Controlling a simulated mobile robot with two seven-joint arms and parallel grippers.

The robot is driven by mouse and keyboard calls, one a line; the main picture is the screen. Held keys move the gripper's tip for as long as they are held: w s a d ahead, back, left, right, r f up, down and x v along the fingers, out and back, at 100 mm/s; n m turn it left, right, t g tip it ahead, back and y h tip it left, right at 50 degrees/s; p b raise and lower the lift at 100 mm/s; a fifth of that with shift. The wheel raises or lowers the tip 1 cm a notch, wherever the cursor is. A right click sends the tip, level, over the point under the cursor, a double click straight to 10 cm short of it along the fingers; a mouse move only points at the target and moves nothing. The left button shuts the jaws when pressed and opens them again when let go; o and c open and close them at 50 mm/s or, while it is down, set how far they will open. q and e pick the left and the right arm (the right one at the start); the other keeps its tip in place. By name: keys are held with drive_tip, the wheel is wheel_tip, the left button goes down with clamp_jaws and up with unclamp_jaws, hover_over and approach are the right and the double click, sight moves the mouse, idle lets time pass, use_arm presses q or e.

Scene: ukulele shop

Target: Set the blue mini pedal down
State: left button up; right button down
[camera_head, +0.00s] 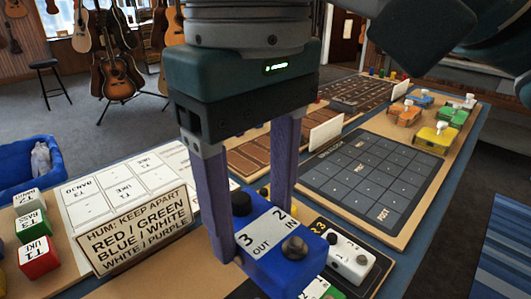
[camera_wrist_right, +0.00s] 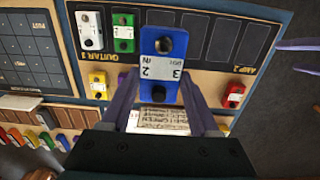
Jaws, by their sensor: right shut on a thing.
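My right gripper (camera_head: 255,225) is shut on the blue mini pedal (camera_head: 265,248), which is marked 3 OUT and 2 IN and has dark knobs. In the right wrist view, the blue pedal (camera_wrist_right: 161,65) sits between the fingertips of the right gripper (camera_wrist_right: 160,85). It appears held over a dark-slotted pedal board (camera_wrist_right: 222,38); its height above the board is hard to tell. My left gripper (camera_wrist_right: 277,57) shows only as two purple fingers with a gap between them at the right edge of the right wrist view.
A white pedal (camera_head: 348,258) is close right of the blue one. The right wrist view shows a green pedal (camera_wrist_right: 124,32), a yellow pedal (camera_wrist_right: 98,85) and a red pedal (camera_wrist_right: 233,96). A sign (camera_head: 138,239) says blue and white keep apart.

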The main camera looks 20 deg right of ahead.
drive_tip(key=shift+s+d+f+b, duration=0.2)
drive_tip(key=shift+f+b, duration=0.1)
drive_tip(key=shift+f, duration=0.35)
drive_tip(key=shift+s+d+f+b, duration=0.1)
drive_tip(key=shift+d+f+b, duration=0.15)
drive_tip(key=shift+f, duration=0.35)
use_arm(q)
drive_tip(key=b+x, duration=0.1)
drive_tip(key=x, duration=0.1)
drive_tip(key=s+b+x, duration=0.1)
drive_tip(key=b+x, duration=0.1)
drive_tip(key=shift+a+f, duration=0.15)
use_arm(e)
drive_tip(key=f, duration=1.2)
drive_tip(key=shift+w+a+f, duration=0.2)
drive_tip(key=shift+a+f, duration=0.05)
use_arm(q)
drive_tip(key=shift+f+b, duration=0.7)
use_arm(e)
wheel_tip(320, 180, down, 5)
drive_tip(key=shift+c, duration=0.6)
unclamp_jaws()
drive_tip(key=shift+f, duration=0.1)
